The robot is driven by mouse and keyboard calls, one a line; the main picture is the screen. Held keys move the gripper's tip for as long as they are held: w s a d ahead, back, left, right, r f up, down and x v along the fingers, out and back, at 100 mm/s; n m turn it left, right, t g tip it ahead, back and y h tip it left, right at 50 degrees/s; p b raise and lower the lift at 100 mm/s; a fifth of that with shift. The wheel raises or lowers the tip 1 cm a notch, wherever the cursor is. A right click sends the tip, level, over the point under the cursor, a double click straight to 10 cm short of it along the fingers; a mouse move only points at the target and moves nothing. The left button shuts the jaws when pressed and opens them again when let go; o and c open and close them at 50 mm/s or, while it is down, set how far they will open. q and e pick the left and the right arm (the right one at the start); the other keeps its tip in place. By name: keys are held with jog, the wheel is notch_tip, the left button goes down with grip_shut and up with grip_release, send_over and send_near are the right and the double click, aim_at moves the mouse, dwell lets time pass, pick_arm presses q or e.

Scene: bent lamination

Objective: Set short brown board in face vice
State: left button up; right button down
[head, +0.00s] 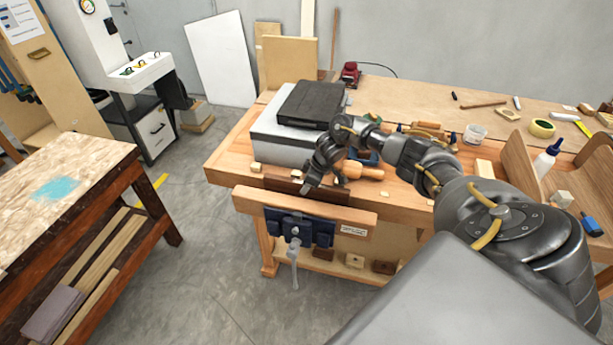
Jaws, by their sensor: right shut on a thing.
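The short brown board (283,184) is a dark brown strip at the front edge of the workbench, just behind the wooden front jaw (335,212) of the face vice. My left gripper is not in view.
A grey case (268,140) with a black case (312,103) on it stands behind the board. A wooden mallet (362,171) lies to the right. Bent wooden forms (530,165) and a glue bottle (547,158) stand farther right.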

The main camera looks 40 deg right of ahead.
dwell(0.4)
jog(key=c, duration=0.8)
grip_release()
jog(key=shift+s+f, duration=0.1)
jog(key=shift+o, duration=0.2)
jog(key=shift+r, duration=0.25)
notch_tip(320, 180, up, 5)
jog(key=p, duration=0.5)
jog(key=shift+r+p, duration=1.2)
jog(key=shift+r, duration=0.1)
